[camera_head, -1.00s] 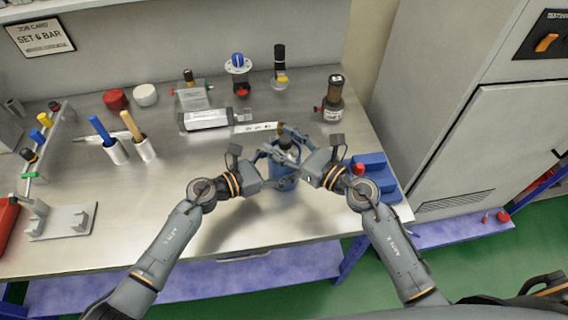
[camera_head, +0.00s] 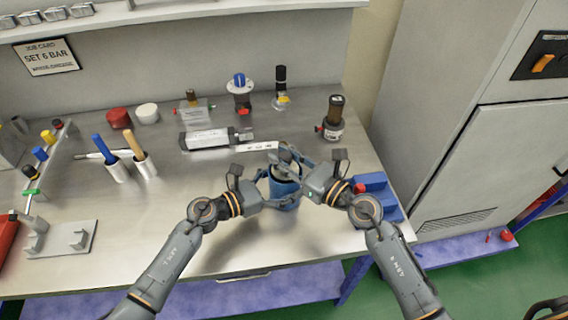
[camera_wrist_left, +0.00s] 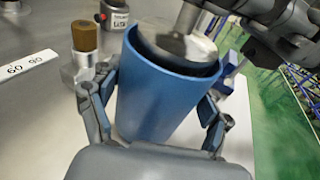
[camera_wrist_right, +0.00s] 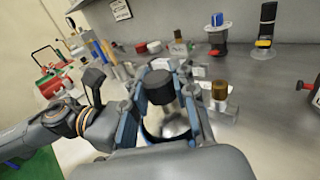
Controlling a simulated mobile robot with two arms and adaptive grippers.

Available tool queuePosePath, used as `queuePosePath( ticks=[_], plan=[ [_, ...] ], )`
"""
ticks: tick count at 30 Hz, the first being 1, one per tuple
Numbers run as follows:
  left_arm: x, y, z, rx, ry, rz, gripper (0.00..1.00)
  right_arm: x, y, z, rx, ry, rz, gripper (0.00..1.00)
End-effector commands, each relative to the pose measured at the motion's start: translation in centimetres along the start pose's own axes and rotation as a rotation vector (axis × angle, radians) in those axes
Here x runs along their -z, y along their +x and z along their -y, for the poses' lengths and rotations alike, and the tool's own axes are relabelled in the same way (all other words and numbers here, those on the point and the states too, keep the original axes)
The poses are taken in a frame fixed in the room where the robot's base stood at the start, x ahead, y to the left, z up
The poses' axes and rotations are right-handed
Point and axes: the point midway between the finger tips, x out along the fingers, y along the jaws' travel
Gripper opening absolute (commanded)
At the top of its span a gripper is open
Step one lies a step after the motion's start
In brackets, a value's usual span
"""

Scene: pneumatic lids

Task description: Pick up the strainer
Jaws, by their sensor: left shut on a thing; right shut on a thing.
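A steel piece with a rounded end (camera_wrist_left: 185,45), probably the strainer, sits in the mouth of the cylinder. In the right wrist view its domed steel part (camera_wrist_right: 173,124) shows below a black cap (camera_wrist_right: 160,87). My right gripper (camera_head: 290,165) is shut on this piece from above. Its lower end is hidden inside the cylinder.
A blue block stand (camera_head: 375,192) with a red knob is right of the cylinder, close to my right gripper. A white marked strip (camera_head: 257,147) and a grey cylinder unit (camera_head: 207,139) lie further back.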

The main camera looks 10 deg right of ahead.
Motion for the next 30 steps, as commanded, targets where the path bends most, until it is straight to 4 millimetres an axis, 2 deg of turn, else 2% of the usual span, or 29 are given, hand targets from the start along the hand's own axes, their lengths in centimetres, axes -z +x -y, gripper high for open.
queuePosePath(
  ticks=[5, 9, 15, 21, 30],
  plan=[
    [-0.1, 0.0, 0.0, 0.0, 0.0, 0.001, 0.5, -4.3, 0.0, 0.0, 0.002, -0.006, 0.009, 0.0],
    [-0.1, 0.0, 0.0, 0.0, 0.0, 0.001, 0.5, -8.5, 0.0, 0.0, 0.001, -0.007, 0.011, 0.0],
    [0.0, 0.0, 0.0, 0.0, 0.0, 0.001, 0.5, -13.3, 0.0, 0.1, 0.001, -0.005, 0.008, 0.0],
    [0.0, 0.0, 0.0, 0.0, 0.0, 0.001, 0.5, -15.8, 0.0, 0.1, 0.001, -0.003, 0.004, 0.0],
    [-0.1, 0.0, 0.0, 0.0, 0.0, 0.001, 0.5, -16.5, 0.0, 0.0, 0.001, 0.0, 0.001, 0.0]
  ],
)
